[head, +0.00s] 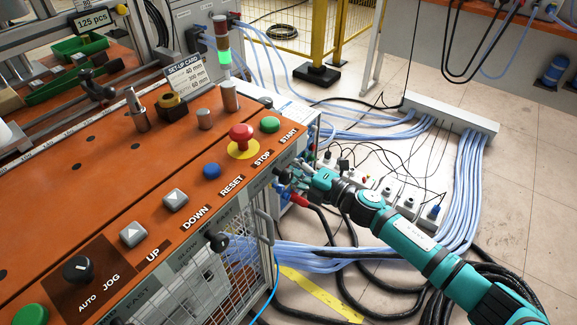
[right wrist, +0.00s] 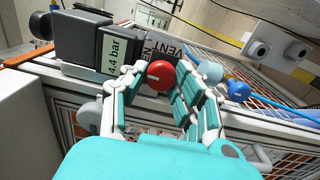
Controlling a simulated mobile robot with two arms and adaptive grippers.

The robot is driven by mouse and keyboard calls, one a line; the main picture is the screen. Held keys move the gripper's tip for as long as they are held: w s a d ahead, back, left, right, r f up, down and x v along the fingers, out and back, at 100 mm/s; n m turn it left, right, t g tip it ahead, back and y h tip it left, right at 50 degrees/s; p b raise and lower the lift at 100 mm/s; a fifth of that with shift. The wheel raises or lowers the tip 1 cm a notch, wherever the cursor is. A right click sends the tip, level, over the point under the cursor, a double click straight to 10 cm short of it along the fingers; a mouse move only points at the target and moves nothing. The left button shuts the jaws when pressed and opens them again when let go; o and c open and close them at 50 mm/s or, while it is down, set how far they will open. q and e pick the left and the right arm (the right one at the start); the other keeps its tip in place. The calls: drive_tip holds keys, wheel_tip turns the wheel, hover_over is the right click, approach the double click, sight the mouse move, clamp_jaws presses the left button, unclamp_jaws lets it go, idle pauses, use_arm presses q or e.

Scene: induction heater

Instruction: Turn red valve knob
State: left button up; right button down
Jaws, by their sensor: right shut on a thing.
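The red valve knob (right wrist: 160,75) shows in the right wrist view as a round red cap with a small pale mark. It sits between the fingers of my right gripper (right wrist: 155,82), which is shut on it. In the head view my right gripper (head: 303,176) reaches in from the right to the side of the orange-topped machine, below the START button. The knob cannot be made out there; the gripper and the machine's edge hide it. My left gripper is not in view.
A display reading 4.4 bar (right wrist: 115,47) stands close left of the knob, and a blue fitting (right wrist: 238,91) is to its right. On the orange panel is a red mushroom button (head: 241,133). Blue cables (head: 465,180) and black hoses cover the floor around my right arm.

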drive_tip(key=c, duration=1)
unclamp_jaws()
drive_tip(key=shift+d, duration=0.1)
drive_tip(key=v, duration=1.2)
drive_tip(key=shift+f, duration=0.1)
